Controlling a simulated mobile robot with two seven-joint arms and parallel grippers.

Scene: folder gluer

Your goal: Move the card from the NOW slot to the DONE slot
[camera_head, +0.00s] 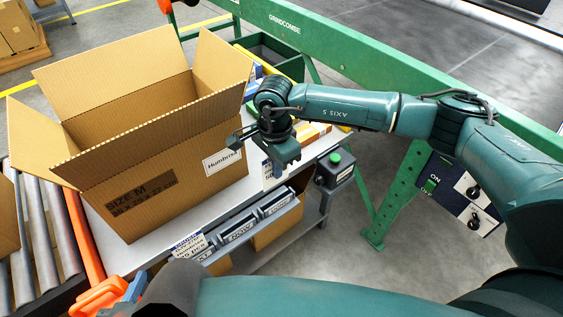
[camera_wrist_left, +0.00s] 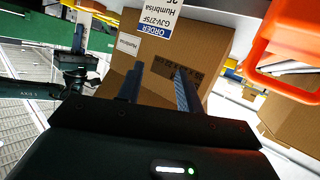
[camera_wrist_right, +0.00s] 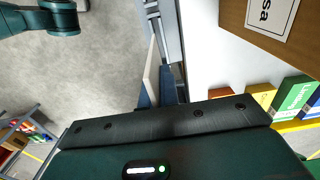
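A white order card (camera_head: 268,169) hangs from my right gripper (camera_head: 284,162), above the right end of the slot row. In the right wrist view the card (camera_wrist_right: 152,70) is nearly edge-on between the blue fingers (camera_wrist_right: 160,92). The NOW slot (camera_head: 238,231) is in the middle of the row on the table's front edge, with no card visible in it. The slot to its right (camera_head: 275,203), whose label I cannot read clearly, also looks empty. Another order card (camera_head: 188,245) stands in the leftmost slot. My left gripper (camera_wrist_left: 161,88) is open and empty near the front left.
A large open carton (camera_head: 150,190) fills much of the table. A control box with a green button (camera_head: 336,165) sits right of the slots. A roller conveyor (camera_head: 40,235) is at the left, and an orange bin (camera_wrist_left: 285,45) shows in the left wrist view.

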